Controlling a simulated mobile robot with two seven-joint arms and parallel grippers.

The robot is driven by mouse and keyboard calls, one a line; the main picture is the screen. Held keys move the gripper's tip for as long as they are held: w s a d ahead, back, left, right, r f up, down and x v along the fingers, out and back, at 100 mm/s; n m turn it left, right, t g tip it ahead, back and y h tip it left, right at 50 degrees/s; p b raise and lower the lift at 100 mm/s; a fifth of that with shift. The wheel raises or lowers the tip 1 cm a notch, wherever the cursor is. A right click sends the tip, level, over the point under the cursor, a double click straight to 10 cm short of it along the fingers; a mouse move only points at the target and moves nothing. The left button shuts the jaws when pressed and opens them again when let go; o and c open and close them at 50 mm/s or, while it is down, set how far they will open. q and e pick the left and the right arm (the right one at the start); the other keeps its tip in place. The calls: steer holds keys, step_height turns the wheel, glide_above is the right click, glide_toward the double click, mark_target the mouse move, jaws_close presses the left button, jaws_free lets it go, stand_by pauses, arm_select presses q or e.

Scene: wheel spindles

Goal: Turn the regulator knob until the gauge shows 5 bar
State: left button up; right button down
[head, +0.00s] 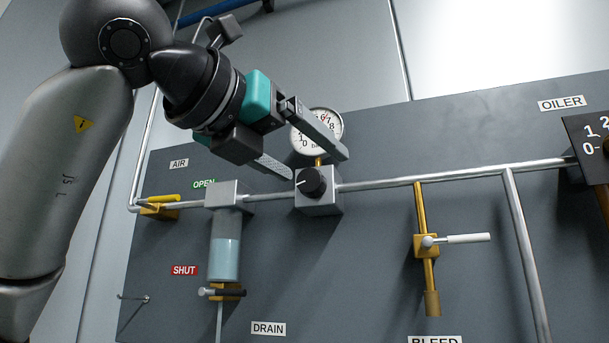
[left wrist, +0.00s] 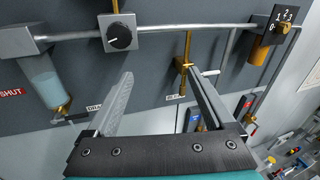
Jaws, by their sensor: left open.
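The regulator knob (head: 313,182) is a black round knob on a grey block in the pipe. Its white mark points left, and in the left wrist view (left wrist: 119,36) to the lower left. The round white gauge (head: 302,132) stands just above it. A finger covers part of its dial, and I cannot read the needle surely. My left gripper (head: 315,164) is open and empty, in front of the panel, its fingers overlapping the gauge and the space just above the knob. In the left wrist view the open fingers (left wrist: 158,72) lie below and right of the knob, apart from it.
The pipe (head: 400,181) runs across the panel. A filter bowl (head: 225,258) with a drain valve hangs left of the knob. A yellow AIR valve (head: 160,199) is further left. A brass bleed valve (head: 426,245) with a white lever and an oiler (head: 590,148) are right.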

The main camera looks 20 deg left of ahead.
arm_select(q)
steer(key=s+a+r+n+t+y, duration=0.1)
steer(key=s+a+r+n+y, duration=0.15)
steer(key=a+y, duration=0.2)
steer(key=p, duration=0.6)
glide_toward(308, 178)
steer(key=shift+n+h, duration=0.25)
steer(key=shift+h, duration=0.2)
steer(key=w, duration=0.9)
steer(key=shift+d+f, duration=0.15)
